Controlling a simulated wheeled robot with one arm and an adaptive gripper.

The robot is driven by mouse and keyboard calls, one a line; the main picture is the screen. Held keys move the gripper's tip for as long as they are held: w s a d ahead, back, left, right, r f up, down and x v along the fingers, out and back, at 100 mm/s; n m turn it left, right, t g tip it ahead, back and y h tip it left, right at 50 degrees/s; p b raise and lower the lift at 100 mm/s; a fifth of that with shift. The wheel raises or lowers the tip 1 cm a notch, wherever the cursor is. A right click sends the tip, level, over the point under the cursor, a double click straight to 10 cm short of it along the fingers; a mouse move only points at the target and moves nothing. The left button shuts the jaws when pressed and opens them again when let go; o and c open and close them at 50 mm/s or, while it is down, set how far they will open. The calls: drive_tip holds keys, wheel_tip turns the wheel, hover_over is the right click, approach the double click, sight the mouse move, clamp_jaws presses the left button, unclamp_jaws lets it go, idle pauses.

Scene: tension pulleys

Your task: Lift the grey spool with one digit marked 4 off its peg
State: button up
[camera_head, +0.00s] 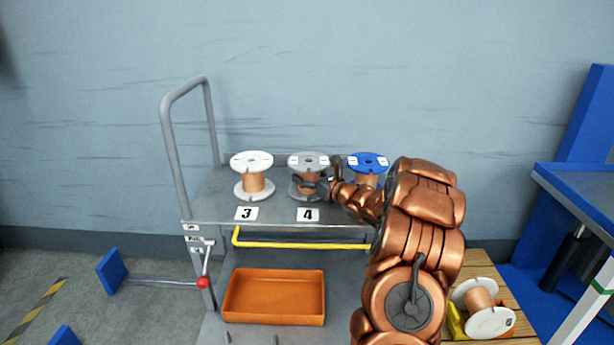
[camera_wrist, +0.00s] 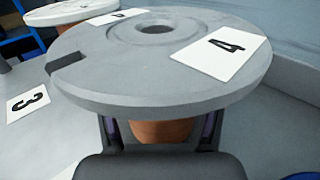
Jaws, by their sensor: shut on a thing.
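The grey spool (camera_head: 309,160) with copper winding stands upright on the cart's top shelf, behind the label 4 (camera_head: 308,214). In the wrist view its grey top flange (camera_wrist: 120,80) fills the upper middle, with a card marked 4 (camera_wrist: 222,50) and a centre hole. My gripper (camera_head: 322,185) reaches in from the right, below the top flange. In the wrist view my gripper (camera_wrist: 160,132) has its fingers on either side of the copper core (camera_wrist: 162,131), shut on it. The peg is not visible, and I cannot tell whether the spool is clear of the shelf.
A white spool (camera_head: 252,176) stands left, behind label 3 (camera_head: 246,213). A blue spool (camera_head: 368,162) stands close on the right, partly behind my arm. The cart has a grey handle (camera_head: 168,130), a yellow bar (camera_head: 300,243) and an orange tray (camera_head: 274,297) below.

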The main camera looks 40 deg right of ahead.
sight(307, 154)
drive_tip(key=c, duration=0.5)
drive_tip(key=shift+c, duration=0.2)
drive_tip(key=shift+r+b, duration=0.9)
drive_tip(key=shift+r, duration=0.9)
idle(0.3)
drive_tip(key=shift+b, duration=0.9)
idle(0.4)
idle(0.3)
drive_tip(key=shift+r+b, duration=0.45)
drive_tip(key=shift+r, duration=1.3)
drive_tip(key=shift+b, duration=0.75)
drive_tip(key=shift+r, duration=0.1)
